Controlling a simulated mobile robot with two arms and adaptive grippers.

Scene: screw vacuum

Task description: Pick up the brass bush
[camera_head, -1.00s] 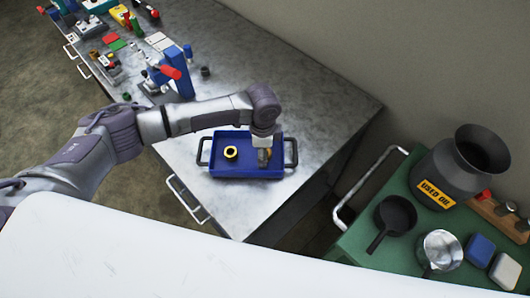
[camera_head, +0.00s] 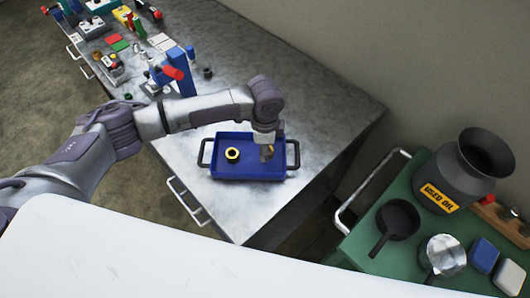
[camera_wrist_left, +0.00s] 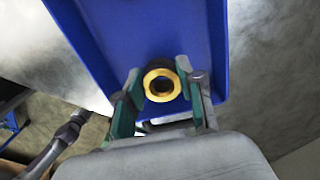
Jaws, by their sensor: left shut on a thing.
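A blue tray (camera_head: 247,174) with black handles lies on the metal bench. A brass ring (camera_head: 232,155) with a dark hole sits in its left part, apart from my gripper. My left gripper (camera_head: 266,154) points down into the right part of the tray and is shut on a brass bush (camera_head: 271,149), mostly hidden by the fingers in the head view. In the left wrist view the bush (camera_wrist_left: 161,75) shows as a round brass ring between the green-padded fingers of my left gripper (camera_wrist_left: 160,100). A further bit of brass shows just behind it. My right gripper is not in view.
The metal bench (camera_head: 320,110) is clear to the right of the tray. Tools and a blue device with a red handle (camera_head: 174,73) stand farther back. A green cart (camera_head: 350,241) at the right carries a used oil pot (camera_head: 450,175) and pans.

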